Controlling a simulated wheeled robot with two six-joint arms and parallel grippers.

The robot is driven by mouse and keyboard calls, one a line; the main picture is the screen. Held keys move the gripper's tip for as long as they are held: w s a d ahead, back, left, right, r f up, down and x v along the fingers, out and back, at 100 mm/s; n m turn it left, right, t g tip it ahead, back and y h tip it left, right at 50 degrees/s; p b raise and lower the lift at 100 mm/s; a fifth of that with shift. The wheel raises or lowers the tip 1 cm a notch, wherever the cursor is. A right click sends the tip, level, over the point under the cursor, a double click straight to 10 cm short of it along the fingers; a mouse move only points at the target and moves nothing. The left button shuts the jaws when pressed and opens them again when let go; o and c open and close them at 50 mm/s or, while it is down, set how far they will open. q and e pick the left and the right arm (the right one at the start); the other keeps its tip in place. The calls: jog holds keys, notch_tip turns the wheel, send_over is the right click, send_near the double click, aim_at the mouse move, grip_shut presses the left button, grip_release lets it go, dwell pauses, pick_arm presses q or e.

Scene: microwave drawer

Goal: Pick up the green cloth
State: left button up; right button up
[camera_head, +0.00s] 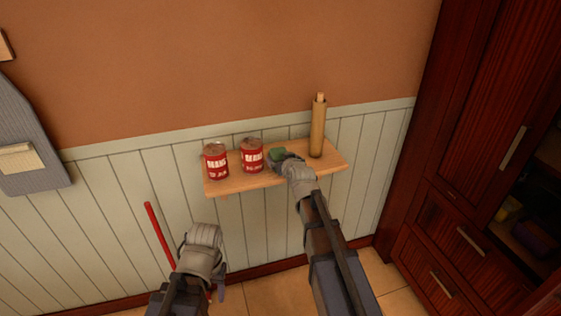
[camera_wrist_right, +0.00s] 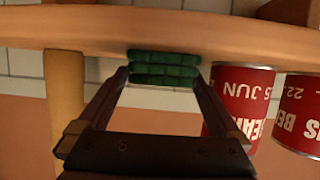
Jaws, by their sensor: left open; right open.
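The green cloth (camera_head: 277,153) lies folded on the small wooden shelf (camera_head: 235,184), between a red can and the rolling pin. In the right wrist view, which shows the scene upside down, the folded cloth (camera_wrist_right: 163,57) sits in layers between the fingertips. My right gripper (camera_head: 284,161) is at the cloth, with its open fingers (camera_wrist_right: 162,76) on either side of it. A firm hold is not visible. My left gripper (camera_head: 207,254) is below the shelf, away from the cloth, and its fingers are largely hidden.
Two red cans (camera_head: 216,161) (camera_head: 252,155) stand left of the cloth. An upright wooden rolling pin (camera_head: 318,128) stands close on its right. A red stick (camera_head: 159,234) leans near my left arm. A dark wooden cabinet (camera_head: 470,150) is at right. The wall above the shelf is clear.

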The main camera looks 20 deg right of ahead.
aim_at(281, 157)
jog(key=shift+x, duration=0.9)
jog(key=shift+s, duration=0.1)
jog(key=c, duration=1)
jog(key=shift+o, duration=0.2)
jog(key=shift+r, duration=0.1)
notch_tip(281, 157, up, 10)
jog(key=p, duration=1)
